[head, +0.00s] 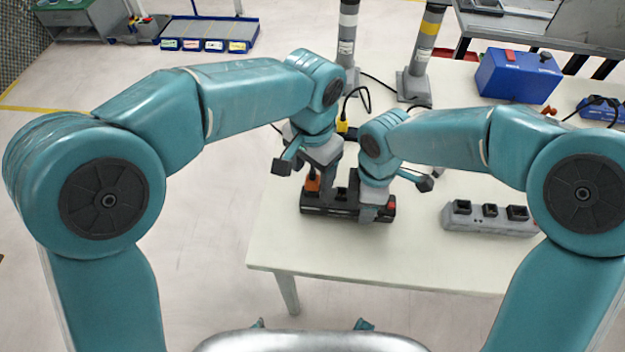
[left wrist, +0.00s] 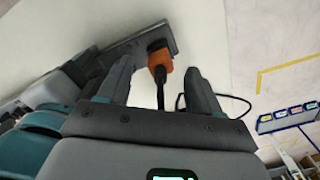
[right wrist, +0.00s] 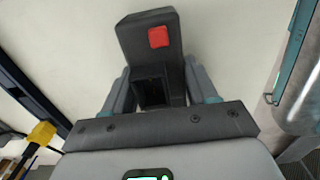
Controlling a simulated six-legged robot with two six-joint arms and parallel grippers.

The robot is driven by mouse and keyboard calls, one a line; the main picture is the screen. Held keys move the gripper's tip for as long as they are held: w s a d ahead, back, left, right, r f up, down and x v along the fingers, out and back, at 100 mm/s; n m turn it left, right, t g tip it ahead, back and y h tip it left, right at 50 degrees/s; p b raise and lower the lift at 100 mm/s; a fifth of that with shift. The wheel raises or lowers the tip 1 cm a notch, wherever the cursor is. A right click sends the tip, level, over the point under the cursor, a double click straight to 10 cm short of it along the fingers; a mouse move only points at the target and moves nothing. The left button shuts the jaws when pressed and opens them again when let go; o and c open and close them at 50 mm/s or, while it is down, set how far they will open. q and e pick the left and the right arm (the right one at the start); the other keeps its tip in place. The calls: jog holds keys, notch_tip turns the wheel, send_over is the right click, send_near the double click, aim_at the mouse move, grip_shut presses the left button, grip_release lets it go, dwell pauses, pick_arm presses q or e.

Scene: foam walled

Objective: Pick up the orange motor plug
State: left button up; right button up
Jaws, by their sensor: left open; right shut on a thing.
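The orange motor plug (head: 312,184) sits at the left end of a black socket strip (head: 343,214) on the pale table. In the left wrist view the plug (left wrist: 160,62) and its dark cable lie between the fingers of my left gripper (left wrist: 158,72). Those fingers are open, with a gap on each side of the plug. My right gripper (right wrist: 158,85) is shut on the black strip (right wrist: 143,35), near the end with the red switch (right wrist: 158,37). In the head view my left gripper partly hides the plug's top.
A grey socket strip (head: 488,219) lies to the right on the table. A yellow connector (head: 343,125) is behind my left gripper. A blue box (head: 518,76) stands at the back right, and two grey posts (head: 416,82) stand at the back. The table's front (head: 390,265) is clear.

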pick_arm(q)
notch_tip(320, 180, down, 2)
jog(key=shift+f, duration=0.1)
jog(key=c, duration=1.1)
jog(key=shift+r, duration=0.2)
notch_tip(320, 180, up, 10)
jog(key=shift+f, duration=0.1)
pick_arm(e)
jog(key=o, duration=1.3)
